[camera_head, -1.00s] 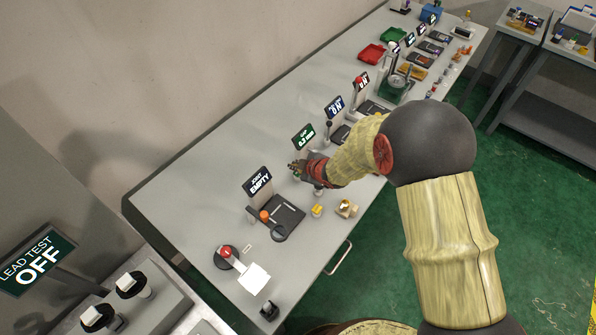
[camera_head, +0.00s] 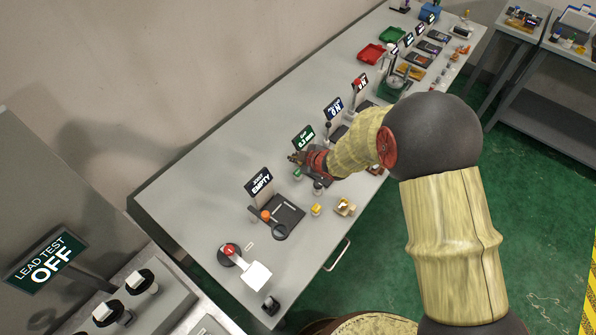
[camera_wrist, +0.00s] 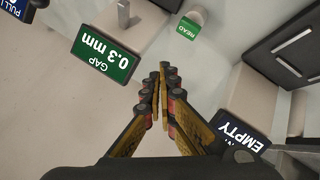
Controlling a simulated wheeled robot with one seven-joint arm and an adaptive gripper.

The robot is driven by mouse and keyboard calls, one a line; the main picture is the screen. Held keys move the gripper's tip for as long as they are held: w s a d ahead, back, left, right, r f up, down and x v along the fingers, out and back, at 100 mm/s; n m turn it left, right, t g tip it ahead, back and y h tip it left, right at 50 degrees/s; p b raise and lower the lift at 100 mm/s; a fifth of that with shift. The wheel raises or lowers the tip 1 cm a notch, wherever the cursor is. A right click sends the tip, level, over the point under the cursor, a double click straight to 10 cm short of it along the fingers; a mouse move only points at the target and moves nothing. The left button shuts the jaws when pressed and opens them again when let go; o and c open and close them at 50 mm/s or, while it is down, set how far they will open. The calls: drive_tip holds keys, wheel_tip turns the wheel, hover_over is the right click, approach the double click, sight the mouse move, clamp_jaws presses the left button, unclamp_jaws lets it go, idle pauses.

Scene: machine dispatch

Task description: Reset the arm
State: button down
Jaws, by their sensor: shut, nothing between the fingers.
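My gripper (camera_head: 294,158) is over the long grey bench, close to the green "GAP 0.3 mm" sign (camera_head: 303,138). In the wrist view my gripper (camera_wrist: 163,68) has its fingers together with nothing between them. The same green sign (camera_wrist: 106,54) shows to the left of the fingers there. A green "READ" button (camera_wrist: 188,28) lies beyond the fingertips. The "JOINT EMPTY" sign (camera_head: 259,183) stands nearer the camera, with a black plate (camera_head: 281,217) beside it. My arm hides part of the bench's middle.
The bench (camera_head: 215,180) has bare room at its left. A red button and white plate (camera_head: 257,274) sit near its front end. A red tray (camera_head: 371,54) is farther back. The "LEAD TEST OFF" sign (camera_head: 47,263) stands at lower left. Small brass parts (camera_head: 345,207) lie by the right edge.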

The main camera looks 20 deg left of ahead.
idle(0.4)
drive_tip(key=w+d+r+m+t+h+b, duration=0.25)
drive_tip(key=d+r+m+b, duration=0.2)
drive_tip(key=d+r, duration=0.7)
drive_tip(key=s+d+r+m+h+b, duration=0.1)
drive_tip(key=s+d+r+m+h, duration=0.15)
drive_tip(key=d, duration=0.45)
drive_tip(key=s+d+r+m+h+b, duration=0.1)
drive_tip(key=s+d+r+m+b, duration=0.15)
drive_tip(key=d, duration=0.45)
drive_tip(key=s+d+r+m+g+h+b, duration=0.1)
drive_tip(key=s+d+r+m+b, duration=0.15)
drive_tip(key=s+d+m, duration=0.5)
drive_tip(key=s+d+m+g+b, duration=0.1)
drive_tip(key=s+d, duration=0.1)
drive_tip(key=s, duration=0.8)
drive_tip(key=s+d+f+g+b, duration=0.1)
drive_tip(key=s+d+b, duration=0.1)
drive_tip(key=s, duration=0.7)
drive_tip(key=shift+s+f+m, duration=0.25)
drive_tip(key=shift+s+m, duration=0.1)
drive_tip(key=shift+m, duration=0.05)
